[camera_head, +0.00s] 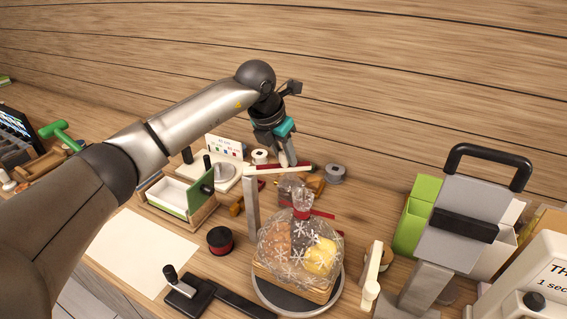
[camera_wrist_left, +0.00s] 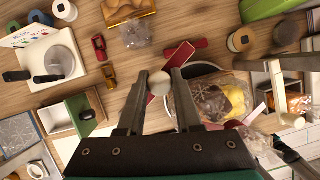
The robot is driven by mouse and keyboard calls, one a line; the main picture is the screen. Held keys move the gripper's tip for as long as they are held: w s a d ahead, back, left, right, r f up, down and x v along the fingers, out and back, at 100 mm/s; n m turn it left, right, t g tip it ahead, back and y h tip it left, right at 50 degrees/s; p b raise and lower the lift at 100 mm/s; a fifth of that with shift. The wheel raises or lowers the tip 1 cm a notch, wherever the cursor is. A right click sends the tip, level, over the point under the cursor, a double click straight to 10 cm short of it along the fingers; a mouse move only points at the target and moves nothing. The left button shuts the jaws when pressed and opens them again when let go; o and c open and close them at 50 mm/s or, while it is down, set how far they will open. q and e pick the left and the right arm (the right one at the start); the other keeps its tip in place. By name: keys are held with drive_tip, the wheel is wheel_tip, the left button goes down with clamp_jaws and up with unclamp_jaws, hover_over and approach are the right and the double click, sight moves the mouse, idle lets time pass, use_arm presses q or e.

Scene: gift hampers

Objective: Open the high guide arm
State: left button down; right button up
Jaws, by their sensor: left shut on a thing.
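The high guide arm (camera_head: 282,169) is a pale bar with a red part, at the top of a grey upright post (camera_head: 252,205) behind the wrapped hamper (camera_head: 298,250). My left gripper (camera_head: 287,160) reaches down from above onto the bar. In the left wrist view a pale round knob (camera_wrist_left: 160,83) lies between the two fingers (camera_wrist_left: 162,80), and the gripper is shut on it. The knob's join to the bar is hidden. The clear snowflake bag of the hamper also shows in the wrist view (camera_wrist_left: 205,98).
The hamper stands on a dark round turntable (camera_head: 270,299). A pale upright piece (camera_head: 372,272) stands right of it, near a grey device with a black handle (camera_head: 487,158). An open box with a green lid (camera_head: 200,193) and a red spool (camera_head: 220,241) are left. A white sheet (camera_head: 142,252) lies front left.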

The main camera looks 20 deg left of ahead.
use_arm(q)
drive_tip(key=w+a+n+y+b, duration=0.2)
drive_tip(key=w+a+n+y, duration=0.2)
drive_tip(key=n, duration=0.7)
drive_tip(key=shift+w+a+g, duration=0.25)
drive_tip(key=shift+a+g, duration=0.05)
drive_tip(key=shift+a, duration=0.85)
drive_tip(key=shift+r, duration=0.15)
drive_tip(key=c, duration=0.6)
unclamp_jaws()
drive_tip(key=b+v, duration=0.2)
drive_tip(key=v, duration=1.3)
